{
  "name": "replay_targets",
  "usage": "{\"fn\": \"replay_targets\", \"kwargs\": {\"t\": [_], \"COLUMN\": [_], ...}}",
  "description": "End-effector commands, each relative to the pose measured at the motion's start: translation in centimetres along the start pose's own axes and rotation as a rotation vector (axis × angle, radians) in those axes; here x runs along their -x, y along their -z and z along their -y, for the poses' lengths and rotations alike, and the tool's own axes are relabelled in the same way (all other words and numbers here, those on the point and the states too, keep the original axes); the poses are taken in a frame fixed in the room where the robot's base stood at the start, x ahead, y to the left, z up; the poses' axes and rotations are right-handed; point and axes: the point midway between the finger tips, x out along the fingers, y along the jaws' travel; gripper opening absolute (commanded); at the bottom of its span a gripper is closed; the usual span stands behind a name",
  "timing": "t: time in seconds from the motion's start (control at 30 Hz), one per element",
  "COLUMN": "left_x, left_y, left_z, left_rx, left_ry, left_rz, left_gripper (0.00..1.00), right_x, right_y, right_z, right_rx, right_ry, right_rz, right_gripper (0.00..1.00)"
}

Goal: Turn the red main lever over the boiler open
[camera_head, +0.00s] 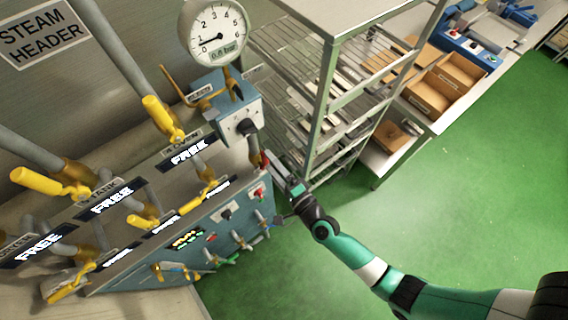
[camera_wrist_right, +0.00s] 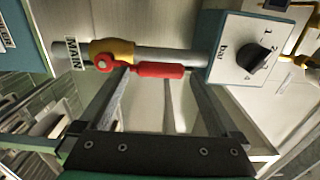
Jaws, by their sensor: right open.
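The red main lever (camera_wrist_right: 155,70) shows in the right wrist view, with its round hub on a brass valve body (camera_wrist_right: 118,48) and its handle lying along the grey pipe. A MAIN label (camera_wrist_right: 74,54) is beside the valve. My right gripper (camera_wrist_right: 162,80) is open, its two fingers apart and pointing at the lever; I cannot tell whether they touch it. In the head view the right gripper (camera_head: 279,176) is at the right end of the panel, beside a small visible part of the red lever (camera_head: 264,158). My left gripper is not in view.
A round pressure gauge (camera_head: 213,35) and a regulator box with a black knob (camera_head: 240,124) are above the lever. Yellow-handled valves (camera_head: 48,182) fill the panel at left. A metal rack (camera_head: 335,110) stands close behind the right gripper. Green floor (camera_head: 450,190) is clear at right.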

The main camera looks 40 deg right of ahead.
Motion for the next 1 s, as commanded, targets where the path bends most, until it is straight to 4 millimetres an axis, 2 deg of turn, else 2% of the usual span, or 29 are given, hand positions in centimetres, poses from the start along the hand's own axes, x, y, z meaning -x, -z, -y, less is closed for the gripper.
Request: {"fn": "replay_targets", "kwargs": {"t": [0.03, 0.2, 0.4, 1.0], "left_x": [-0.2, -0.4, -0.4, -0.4], "left_y": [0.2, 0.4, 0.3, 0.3], "left_z": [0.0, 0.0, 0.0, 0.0], "left_rx": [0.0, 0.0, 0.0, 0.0], "left_ry": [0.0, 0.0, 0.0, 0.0], "left_rz": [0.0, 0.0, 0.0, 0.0], "left_gripper": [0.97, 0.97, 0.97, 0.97], "right_x": [1.4, 5.4, 8.0, 8.2], "right_y": [0.0, 0.0, 0.0, 0.0], "right_z": [0.0, 0.0, 0.0, 0.0], "right_rx": [0.0, 0.0, -0.001, -0.001], "right_ry": [-0.004, -0.003, -0.001, 0.0], "right_rz": [0.002, 0.002, 0.001, 0.0], "right_gripper": [0.97, 0.97, 0.97, 0.97]}}
